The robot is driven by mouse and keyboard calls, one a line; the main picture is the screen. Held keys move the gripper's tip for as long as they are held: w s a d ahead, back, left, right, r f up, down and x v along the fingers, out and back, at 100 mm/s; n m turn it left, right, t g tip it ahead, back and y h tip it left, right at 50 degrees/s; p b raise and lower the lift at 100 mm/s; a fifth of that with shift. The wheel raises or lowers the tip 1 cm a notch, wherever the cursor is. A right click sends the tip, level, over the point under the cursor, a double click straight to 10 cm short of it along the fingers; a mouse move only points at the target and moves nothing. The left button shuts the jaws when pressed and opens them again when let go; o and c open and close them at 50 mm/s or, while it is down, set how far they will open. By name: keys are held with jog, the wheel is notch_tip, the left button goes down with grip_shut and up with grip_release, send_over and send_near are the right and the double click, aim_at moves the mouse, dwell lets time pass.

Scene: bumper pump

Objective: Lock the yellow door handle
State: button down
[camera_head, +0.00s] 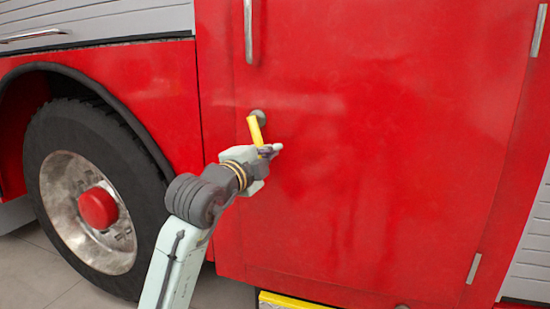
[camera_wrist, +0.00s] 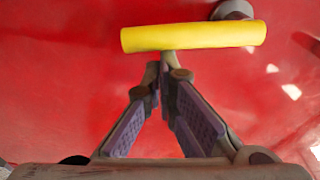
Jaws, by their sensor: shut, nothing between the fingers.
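The yellow door handle (camera_head: 255,130) is on the red truck door (camera_head: 360,130), below a round grey mount (camera_head: 259,115). In the head view it hangs down from the mount, slightly tilted. In the wrist view the yellow handle (camera_wrist: 195,37) lies across the upper middle, with the grey mount (camera_wrist: 232,10) behind its right end. My gripper (camera_head: 270,151) is at the handle's lower end. In the wrist view my gripper (camera_wrist: 167,60) has its fingertips together with nothing between them, just below the handle's middle. I cannot tell whether they touch it.
A metal grab bar (camera_head: 248,32) is on the panel above the handle. A large wheel (camera_head: 95,200) stands to the left of my arm. A yellow step edge (camera_head: 292,300) is low in front of the door. The door face to the right is clear.

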jog(key=shift+w+a+f+m+b, duration=0.25)
jog(key=shift+a+f+m+b, duration=0.25)
jog(key=shift+a+m, duration=0.15)
jog(key=shift+a, duration=0.15)
